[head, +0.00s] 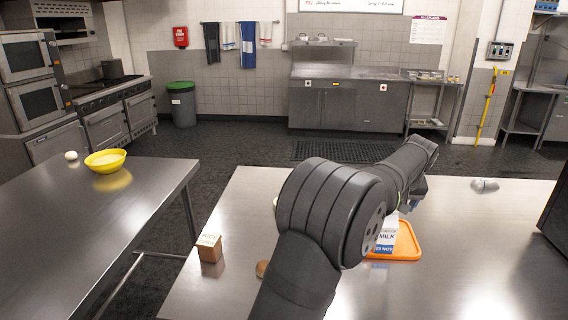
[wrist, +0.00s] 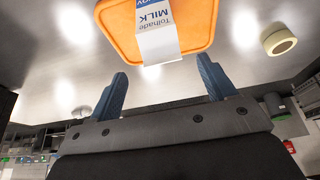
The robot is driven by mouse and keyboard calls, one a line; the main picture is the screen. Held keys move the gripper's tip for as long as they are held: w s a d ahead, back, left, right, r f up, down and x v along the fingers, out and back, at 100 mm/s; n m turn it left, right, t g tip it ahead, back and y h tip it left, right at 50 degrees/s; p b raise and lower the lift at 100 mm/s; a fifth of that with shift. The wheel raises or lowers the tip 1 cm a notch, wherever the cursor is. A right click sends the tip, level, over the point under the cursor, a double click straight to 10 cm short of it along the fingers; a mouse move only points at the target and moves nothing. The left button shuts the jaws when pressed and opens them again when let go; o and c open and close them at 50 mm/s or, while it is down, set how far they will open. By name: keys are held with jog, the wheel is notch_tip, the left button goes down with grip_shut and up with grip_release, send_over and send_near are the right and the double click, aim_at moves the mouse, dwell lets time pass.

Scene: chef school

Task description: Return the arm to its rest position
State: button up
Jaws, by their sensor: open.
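My gripper (wrist: 162,84) shows in the wrist view with its two blue fingers spread wide apart and nothing between them. In the head view my arm bends across the middle and reaches to the right, and its end is mostly hidden. A milk carton (wrist: 155,28) is on an orange tray (wrist: 197,18), ahead of the fingers and apart from them in the wrist view. In the head view the carton (head: 387,238) is partly hidden by my arm, and the tray (head: 408,246) lies on the steel table (head: 470,270).
A brown box (head: 209,248) and a partly hidden brown round item (head: 262,269) are on the table left of my arm. A silvery item (head: 485,185) lies at the back right. A yellow bowl (head: 105,161) and a white round item (head: 71,155) are on the left table. A pale round item (wrist: 279,40) shows in the wrist view.

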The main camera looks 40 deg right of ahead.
jog(key=x, duration=1.1)
jog(key=shift+f, duration=0.25)
notch_tip(320, 180, up, 3)
jog(key=shift+f, duration=0.2)
jog(key=shift+r, duration=0.75)
